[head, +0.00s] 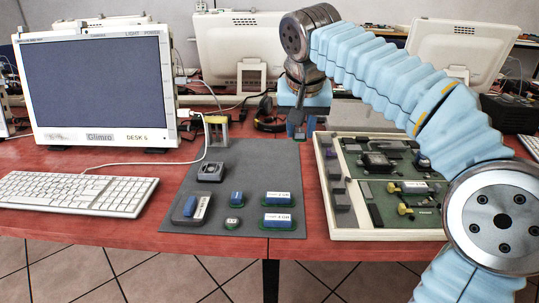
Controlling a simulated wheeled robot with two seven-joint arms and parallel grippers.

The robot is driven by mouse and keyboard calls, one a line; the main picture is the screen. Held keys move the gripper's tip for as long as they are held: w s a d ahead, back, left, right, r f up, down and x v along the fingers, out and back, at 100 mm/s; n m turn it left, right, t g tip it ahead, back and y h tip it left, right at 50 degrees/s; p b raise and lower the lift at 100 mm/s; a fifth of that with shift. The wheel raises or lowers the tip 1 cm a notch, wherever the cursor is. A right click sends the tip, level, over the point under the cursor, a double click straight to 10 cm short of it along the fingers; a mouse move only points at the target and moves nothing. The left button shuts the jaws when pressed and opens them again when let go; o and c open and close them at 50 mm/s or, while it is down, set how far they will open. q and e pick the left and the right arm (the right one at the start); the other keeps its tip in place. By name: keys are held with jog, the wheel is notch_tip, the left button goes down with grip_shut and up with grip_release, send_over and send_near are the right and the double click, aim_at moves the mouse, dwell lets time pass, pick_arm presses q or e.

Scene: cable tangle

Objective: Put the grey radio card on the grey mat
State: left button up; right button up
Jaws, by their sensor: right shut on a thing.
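My right gripper (301,128) points down above the gap between the grey mat and the circuit board tray. It is shut on a small dark grey piece (298,119), which looks like the grey radio card; the fingers hide part of it. The grey mat (245,158) lies on the red desk, left of the tray. I cannot tell whether the held piece touches anything below. My left gripper is out of view.
The mat bears a dark square part (210,171) and several blue and white parts along its front. The circuit board tray (388,234) stands close on the right. A monitor (95,85) and keyboard (78,192) are left. The mat's middle is clear.

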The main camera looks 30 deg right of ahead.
send_over(276, 162)
jog(key=s, duration=0.2)
jog(key=f, duration=0.6)
jog(key=shift+w+a+f, duration=0.15)
jog(key=shift+a+f, duration=0.1)
jog(key=shift+a, duration=0.1)
jog(key=shift+w+f+b, duration=0.15)
jog(key=shift+f+b, duration=0.1)
jog(key=shift+f, duration=0.7)
jog(key=shift+w+f+b, duration=0.1)
jog(key=shift+f+b, duration=0.15)
jog(key=shift+f, duration=0.65)
jog(key=shift+f, duration=0.15)
jog(key=o, duration=1)
jog(key=shift+a+r, duration=0.1)
jog(key=shift+r, duration=0.2)
jog(key=p+v, duration=0.2)
jog(key=v, duration=0.9)
jog(key=shift+s+a+r, duration=0.1)
jog(key=shift+s+r, duration=0.05)
jog(key=shift+r, duration=0.15)
